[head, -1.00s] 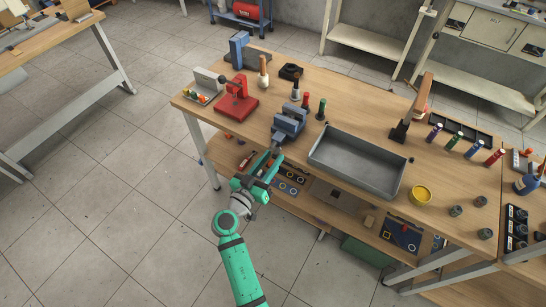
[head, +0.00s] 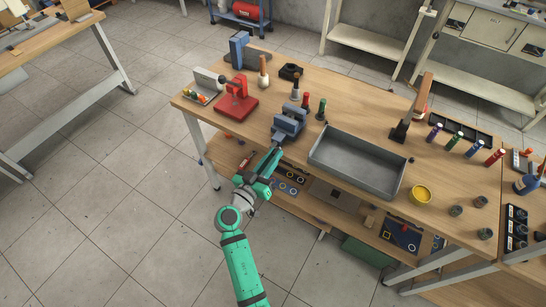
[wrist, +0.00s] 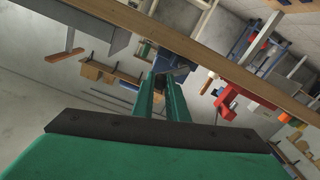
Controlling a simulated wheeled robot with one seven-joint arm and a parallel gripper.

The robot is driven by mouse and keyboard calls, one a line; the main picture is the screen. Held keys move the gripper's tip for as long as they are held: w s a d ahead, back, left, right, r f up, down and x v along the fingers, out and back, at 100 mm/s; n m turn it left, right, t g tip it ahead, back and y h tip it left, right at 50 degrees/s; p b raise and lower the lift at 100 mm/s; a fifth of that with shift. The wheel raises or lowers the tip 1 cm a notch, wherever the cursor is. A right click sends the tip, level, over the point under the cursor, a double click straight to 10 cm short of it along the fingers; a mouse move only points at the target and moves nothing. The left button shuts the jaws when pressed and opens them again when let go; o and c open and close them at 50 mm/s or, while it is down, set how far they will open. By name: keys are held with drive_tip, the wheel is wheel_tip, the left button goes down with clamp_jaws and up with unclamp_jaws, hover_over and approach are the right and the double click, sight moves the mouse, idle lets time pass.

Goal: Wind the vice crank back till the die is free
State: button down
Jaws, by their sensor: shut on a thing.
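The blue-grey vice (head: 289,122) stands at the near edge of the workbench, left of the grey tray. In the wrist view part of the vice (wrist: 174,64) shows just beyond my fingertips. My gripper (head: 277,149) reaches up to the front of the vice from below and in front of the bench edge. It is shut on the vice crank, which my fingers mostly hide. My gripper also shows in the wrist view (wrist: 165,80), its two green fingers close together. I cannot make out the die in the vice jaws.
A red press (head: 237,101) stands left of the vice. Red and green handled tools (head: 321,110) stand behind it. The grey tray (head: 357,186) lies to its right. A lower shelf (head: 330,195) holds parts under the bench top. The floor in front is clear.

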drive_tip(key=shift+w+a+r+n, duration=0.2)
drive_tip(key=shift+w+a+n, duration=0.45)
drive_tip(key=shift+n, duration=1.85)
drive_tip(key=shift+w+a+r+n, duration=0.3)
drive_tip(key=shift+a+n, duration=0.5)
drive_tip(key=shift+n, duration=1.7)
drive_tip(key=shift+w+a+r+n, duration=0.15)
drive_tip(key=shift+w+a+n, duration=0.5)
drive_tip(key=shift+n, duration=1.85)
drive_tip(key=shift+a, duration=0.1)
drive_tip(key=c, duration=1.7)
unclamp_jaws()
drive_tip(key=shift+c, duration=0.2)
drive_tip(key=shift+s, duration=0.1)
drive_tip(key=v, duration=1)
drive_tip(key=shift+s+a, duration=0.25)
drive_tip(key=shift+s, duration=0.05)
